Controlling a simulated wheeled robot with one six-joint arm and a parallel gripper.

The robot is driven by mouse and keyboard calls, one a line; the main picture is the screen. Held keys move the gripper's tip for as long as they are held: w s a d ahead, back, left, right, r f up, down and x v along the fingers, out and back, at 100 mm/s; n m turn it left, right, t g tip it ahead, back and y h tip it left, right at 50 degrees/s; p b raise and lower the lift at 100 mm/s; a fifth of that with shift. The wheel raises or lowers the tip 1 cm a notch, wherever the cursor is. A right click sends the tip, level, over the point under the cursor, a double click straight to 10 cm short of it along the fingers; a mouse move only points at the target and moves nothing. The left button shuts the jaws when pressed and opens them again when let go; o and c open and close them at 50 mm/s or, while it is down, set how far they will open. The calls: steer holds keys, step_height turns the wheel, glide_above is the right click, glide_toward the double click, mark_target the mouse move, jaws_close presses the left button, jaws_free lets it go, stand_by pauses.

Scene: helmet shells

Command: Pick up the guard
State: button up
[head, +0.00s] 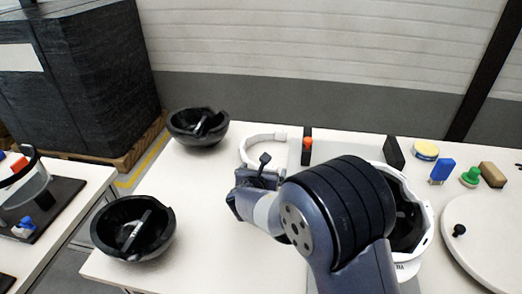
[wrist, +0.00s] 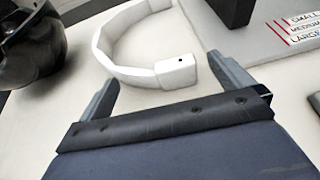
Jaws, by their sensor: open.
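The guard looks to be a white curved band (head: 262,137) lying on the white table, just beyond my gripper in the head view. In the wrist view the guard (wrist: 107,48) curves round on the left and ends in a thick white block with a small dark hole. My gripper (wrist: 162,70) is open and empty, its two fingers apart on either side of that block's end. I cannot tell the height of the fingers above the table. In the head view my own arm hides the fingertips and the near end of the guard.
Two black bowl-like shells (head: 199,126) (head: 133,228) stand at the left of the table. A white helmet shell (head: 425,215) is at the right, partly behind my arm. Black upright blocks (head: 394,152) edge a grey size-marked board. Small coloured objects stand farther right.

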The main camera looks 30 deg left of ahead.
steer(key=shift+w+f, duration=0.15)
steer(key=shift+w, duration=0.15)
steer(key=c, duration=1.8)
